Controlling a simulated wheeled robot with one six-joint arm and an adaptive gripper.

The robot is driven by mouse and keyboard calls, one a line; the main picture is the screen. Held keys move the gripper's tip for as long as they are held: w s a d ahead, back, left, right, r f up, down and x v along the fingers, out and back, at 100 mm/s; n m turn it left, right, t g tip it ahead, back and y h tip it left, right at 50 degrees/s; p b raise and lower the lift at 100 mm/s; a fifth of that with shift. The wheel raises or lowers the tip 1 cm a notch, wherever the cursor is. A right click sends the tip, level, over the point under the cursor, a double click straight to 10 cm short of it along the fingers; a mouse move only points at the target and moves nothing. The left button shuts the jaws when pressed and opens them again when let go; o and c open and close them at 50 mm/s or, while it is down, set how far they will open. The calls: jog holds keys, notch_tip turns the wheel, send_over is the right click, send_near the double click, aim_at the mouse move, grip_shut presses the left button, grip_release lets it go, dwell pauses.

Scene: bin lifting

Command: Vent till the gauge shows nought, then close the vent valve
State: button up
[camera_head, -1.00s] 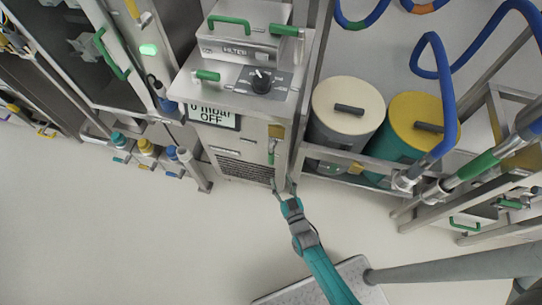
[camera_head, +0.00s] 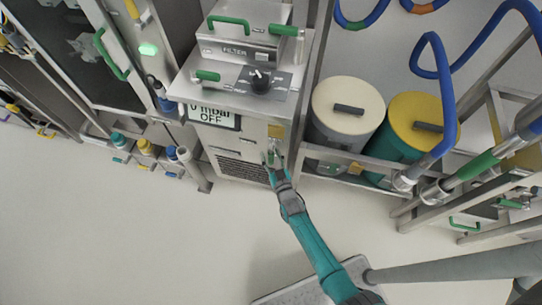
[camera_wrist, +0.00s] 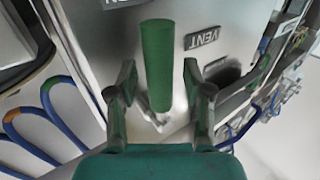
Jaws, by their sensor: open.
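The vent valve's green handle (camera_wrist: 157,65) stands between the two fingers of my gripper (camera_wrist: 159,80) in the wrist view. The fingers are spread, with a visible gap on each side of it. A VENT label (camera_wrist: 208,37) is on the steel panel to its right. In the head view my gripper (camera_head: 272,160) is at the front of the steel filter unit (camera_head: 232,140), over the handle, which it partly covers. The gauge display (camera_head: 212,116) reads "0 mbar" and "OFF"; the panel edge above clips the top of its upper line.
A black knob (camera_head: 261,81) and a green-handled lever (camera_head: 207,75) sit on the unit's top. A cream-lidded drum (camera_head: 345,95) and a yellow-lidded drum (camera_head: 410,115) stand to the right behind a rail. The floor (camera_head: 120,240) in front is clear.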

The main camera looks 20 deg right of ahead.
grip_shut()
